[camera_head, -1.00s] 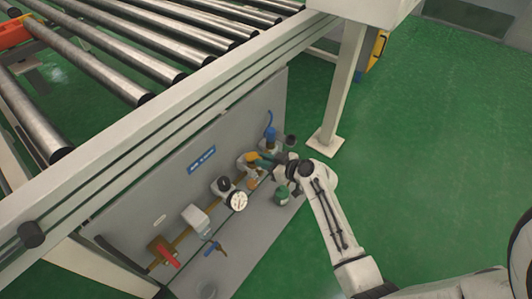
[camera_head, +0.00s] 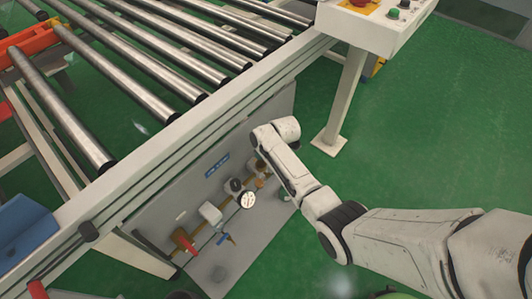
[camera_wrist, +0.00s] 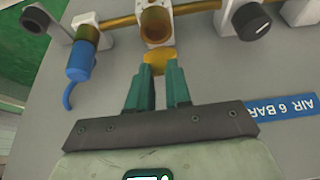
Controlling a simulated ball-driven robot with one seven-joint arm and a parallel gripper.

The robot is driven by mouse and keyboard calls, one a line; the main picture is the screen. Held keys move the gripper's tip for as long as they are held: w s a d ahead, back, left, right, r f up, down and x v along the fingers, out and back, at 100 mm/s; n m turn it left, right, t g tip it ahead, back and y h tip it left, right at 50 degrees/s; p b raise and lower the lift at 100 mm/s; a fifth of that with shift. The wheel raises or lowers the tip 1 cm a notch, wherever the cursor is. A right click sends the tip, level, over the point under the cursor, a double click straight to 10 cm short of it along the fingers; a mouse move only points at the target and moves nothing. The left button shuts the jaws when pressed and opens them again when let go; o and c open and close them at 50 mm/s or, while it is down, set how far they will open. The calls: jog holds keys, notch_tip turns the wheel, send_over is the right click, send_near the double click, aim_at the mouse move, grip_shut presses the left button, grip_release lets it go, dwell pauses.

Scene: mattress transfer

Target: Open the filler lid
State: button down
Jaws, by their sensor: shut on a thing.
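In the wrist view, the two green fingers of my gripper (camera_wrist: 159,80) are closed around a small yellow-orange lid (camera_wrist: 158,57) at their tips. The lid sits right beside a pale filler unit (camera_wrist: 155,42) with an amber round part on the brass pipe. I cannot tell whether the lid still touches the unit. In the head view, my wrist covers the fingers and lid in front of the grey panel (camera_head: 280,115).
A blue-capped fitting (camera_wrist: 80,62) and a black round knob (camera_wrist: 251,21) flank the unit. The panel also carries a gauge (camera_head: 248,200) and a red handle (camera_head: 184,240). The conveyor frame (camera_head: 170,150) overhangs it. A white support post (camera_head: 346,95) stands right; green floor is clear beyond.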

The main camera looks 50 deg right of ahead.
jog(key=shift+w+r+g+b, duration=0.25)
jog(key=shift+w+g, duration=0.6)
jog(key=shift+g, duration=0.45)
jog(key=c, duration=1)
grip_release()
jog(key=shift+w, duration=0.1)
jog(key=shift+c, duration=0.2)
jog(key=p+v, duration=0.3)
jog(key=v, duration=0.7)
jog(key=shift+r, duration=0.3)
jog(key=shift+a, duration=0.1)
